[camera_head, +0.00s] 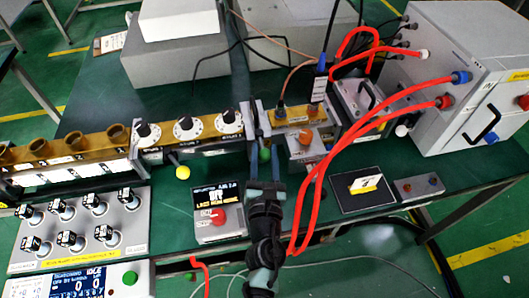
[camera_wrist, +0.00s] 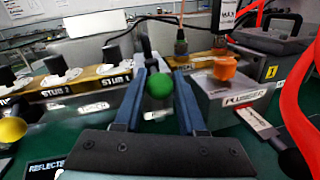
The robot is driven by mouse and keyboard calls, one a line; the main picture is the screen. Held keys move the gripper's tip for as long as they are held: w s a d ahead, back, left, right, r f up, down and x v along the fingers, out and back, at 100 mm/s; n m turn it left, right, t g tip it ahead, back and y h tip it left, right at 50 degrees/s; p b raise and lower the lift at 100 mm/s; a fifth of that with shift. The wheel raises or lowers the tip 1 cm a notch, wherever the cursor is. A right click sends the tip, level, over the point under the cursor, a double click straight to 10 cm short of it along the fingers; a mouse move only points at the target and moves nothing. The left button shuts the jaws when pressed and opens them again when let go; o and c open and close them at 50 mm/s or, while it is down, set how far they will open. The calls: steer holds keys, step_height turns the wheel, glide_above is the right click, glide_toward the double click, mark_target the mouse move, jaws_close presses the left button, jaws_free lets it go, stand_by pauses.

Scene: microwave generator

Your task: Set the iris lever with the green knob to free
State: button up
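The green knob (camera_wrist: 159,86) of the iris lever shows as a round ball in the wrist view, between the fingertips of my gripper (camera_wrist: 159,75). The gripper is open, with one blue finger on each side of the knob and a visible gap on both sides. In the head view the green knob (camera_head: 264,155) sits just beyond the end of my gripper (camera_head: 264,168), beside the grey flange plates of the waveguide. The lever's rod is mostly hidden behind the knob, and I cannot read its position marking.
The plunger block (camera_wrist: 228,92) with an orange knob stands close to my right finger. Red cables (camera_head: 316,190) hang to the right. A display box (camera_head: 219,212) with a red button is left of my arm.

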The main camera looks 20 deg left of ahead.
jaws_close()
stand_by(0.8)
